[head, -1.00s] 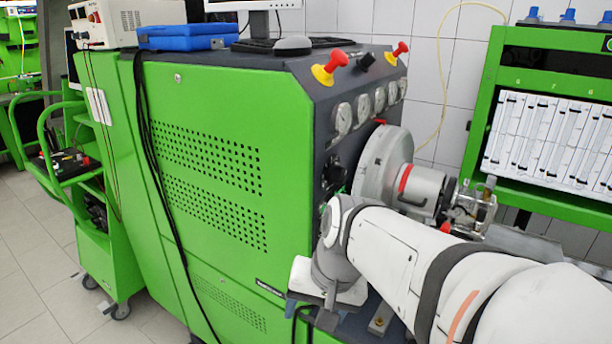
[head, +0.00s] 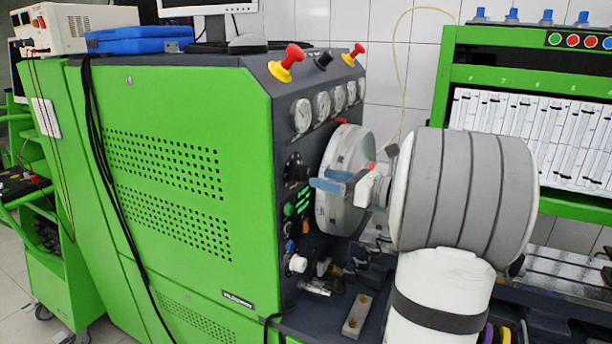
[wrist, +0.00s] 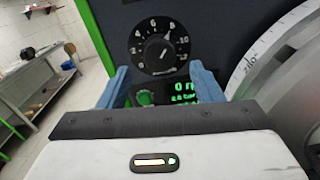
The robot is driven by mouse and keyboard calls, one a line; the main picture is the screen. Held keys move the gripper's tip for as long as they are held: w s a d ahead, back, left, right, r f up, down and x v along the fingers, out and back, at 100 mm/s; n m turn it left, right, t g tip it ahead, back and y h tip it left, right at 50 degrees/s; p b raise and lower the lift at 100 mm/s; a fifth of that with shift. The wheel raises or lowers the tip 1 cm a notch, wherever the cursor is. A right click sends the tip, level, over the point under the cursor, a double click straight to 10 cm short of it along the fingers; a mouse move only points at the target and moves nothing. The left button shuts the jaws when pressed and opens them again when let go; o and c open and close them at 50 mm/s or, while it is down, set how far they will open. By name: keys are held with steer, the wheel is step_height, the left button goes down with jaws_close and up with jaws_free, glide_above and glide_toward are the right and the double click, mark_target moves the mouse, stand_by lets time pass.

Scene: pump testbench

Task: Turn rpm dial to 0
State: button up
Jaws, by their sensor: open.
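The black round dial (wrist: 159,47) with a white number scale and a dark centre knob is on the dark panel in the wrist view. I take it for the rpm dial; its exact setting is too small to read surely. It also shows as a dark knob in the head view (head: 295,170). My gripper (wrist: 160,80) is open, its blue fingers apart to the lower left and lower right of the dial, with nothing between them. In the head view my gripper (head: 330,181) points left at the panel, a little right of the dial and apart from it.
A green lit display (wrist: 185,93) is below the dial. Gauges (head: 322,104) and red knobs (head: 291,56) are above. A white knob (head: 297,263) is lower on the panel.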

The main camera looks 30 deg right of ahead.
mark_target(307, 175)
steer(key=x, duration=0.5)
steer(key=shift+p, duration=0.3)
steer(key=c, duration=1)
steer(key=shift+f+n+b, duration=0.1)
steer(key=shift+n+b, duration=0.2)
steer(key=shift+b, duration=0.1)
